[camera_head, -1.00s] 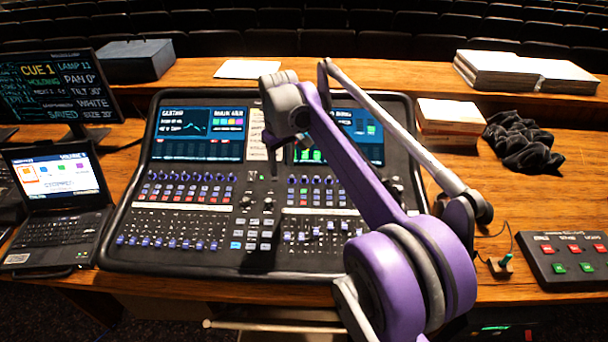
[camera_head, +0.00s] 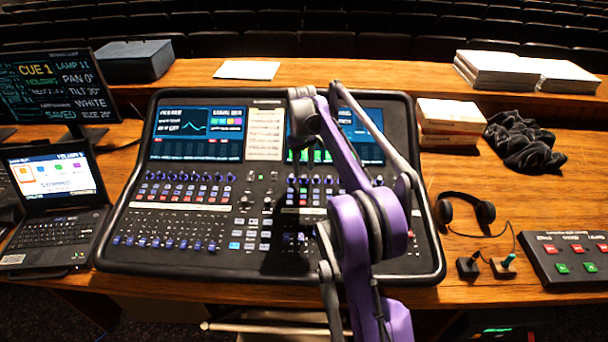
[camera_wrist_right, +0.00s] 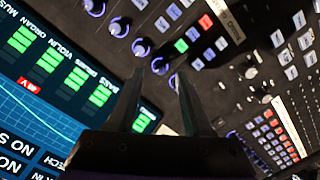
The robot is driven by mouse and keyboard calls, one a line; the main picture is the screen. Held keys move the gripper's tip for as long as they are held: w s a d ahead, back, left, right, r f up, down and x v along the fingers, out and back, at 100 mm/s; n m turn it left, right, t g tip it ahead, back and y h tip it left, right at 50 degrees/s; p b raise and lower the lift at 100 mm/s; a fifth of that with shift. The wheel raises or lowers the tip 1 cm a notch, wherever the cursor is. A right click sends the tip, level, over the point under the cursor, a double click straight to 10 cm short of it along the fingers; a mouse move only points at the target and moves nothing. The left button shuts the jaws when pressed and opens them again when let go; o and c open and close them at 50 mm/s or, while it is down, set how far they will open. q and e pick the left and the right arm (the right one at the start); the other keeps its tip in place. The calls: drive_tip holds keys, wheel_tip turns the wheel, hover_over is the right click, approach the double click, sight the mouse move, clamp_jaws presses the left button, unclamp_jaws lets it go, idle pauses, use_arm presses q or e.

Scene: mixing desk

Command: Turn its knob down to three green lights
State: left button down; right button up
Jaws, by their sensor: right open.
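The mixing desk (camera_head: 235,258) fills the middle of the head view, with two screens and rows of knobs, buttons and faders. My right gripper (camera_wrist_right: 160,78) is open and empty. In the right wrist view its dark fingers reach over a row of blue-capped knobs. One knob (camera_wrist_right: 160,65) shows just beyond and between the fingertips; I cannot tell whether they touch it. The screen (camera_wrist_right: 45,100) beside the row shows stacked green lights (camera_wrist_right: 48,62) under labels such as ORGAN, VIOLIN and BASS; my fingers hide some stacks. My left gripper is not in view.
A laptop (camera_head: 55,205) and a monitor (camera_head: 55,88) stand at the left. Headphones (camera_head: 465,212), small joysticks (camera_head: 468,265), a button box (camera_head: 570,260), a black cloth (camera_head: 522,145) and stacked books (camera_head: 450,118) lie at the right.

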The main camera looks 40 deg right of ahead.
sight(304, 178)
drive_tip(key=shift+f, duration=1.45)
clamp_jaws()
